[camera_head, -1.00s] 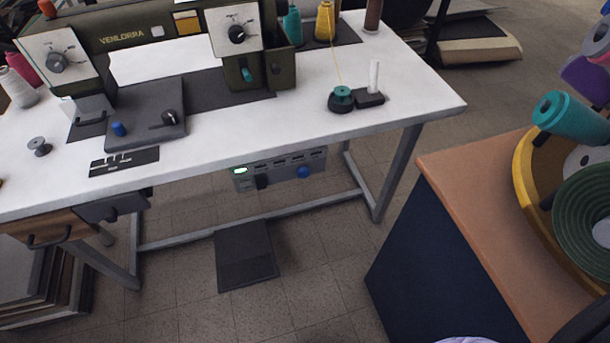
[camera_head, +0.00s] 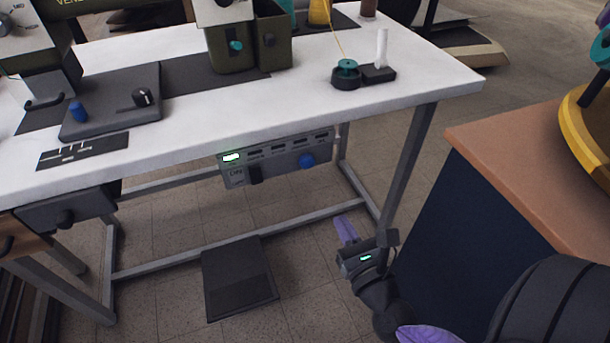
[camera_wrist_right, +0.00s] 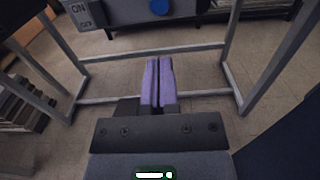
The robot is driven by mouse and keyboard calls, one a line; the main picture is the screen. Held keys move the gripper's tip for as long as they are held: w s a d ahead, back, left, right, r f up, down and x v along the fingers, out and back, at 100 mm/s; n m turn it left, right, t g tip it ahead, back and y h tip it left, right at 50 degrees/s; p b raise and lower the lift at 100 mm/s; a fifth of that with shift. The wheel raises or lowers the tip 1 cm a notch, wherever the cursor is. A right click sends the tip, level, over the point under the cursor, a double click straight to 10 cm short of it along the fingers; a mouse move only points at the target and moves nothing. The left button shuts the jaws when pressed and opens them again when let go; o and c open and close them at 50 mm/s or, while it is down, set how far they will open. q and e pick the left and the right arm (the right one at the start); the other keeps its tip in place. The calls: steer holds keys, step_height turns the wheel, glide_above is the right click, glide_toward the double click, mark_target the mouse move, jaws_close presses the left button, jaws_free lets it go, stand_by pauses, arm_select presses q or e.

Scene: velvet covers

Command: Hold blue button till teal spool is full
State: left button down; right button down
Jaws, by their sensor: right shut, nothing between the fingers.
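A round blue button (camera_head: 306,161) sits on the front of the control box under the table; it also shows at the top of the right wrist view (camera_wrist_right: 158,6). My left gripper is not in view.
The control box (camera_head: 235,175) has an ON/OFF switch and a lit green light. A table leg (camera_head: 408,160) stands just right of the box. A pedal (camera_head: 238,278) lies on the floor. A dark blue cabinet (camera_head: 470,220) with an orange top stands at right.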

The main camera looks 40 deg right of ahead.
mark_target(309, 164)
steer(key=b+x, duration=0.1)
steer(key=x, duration=1.2)
steer(key=shift+w, duration=0.5)
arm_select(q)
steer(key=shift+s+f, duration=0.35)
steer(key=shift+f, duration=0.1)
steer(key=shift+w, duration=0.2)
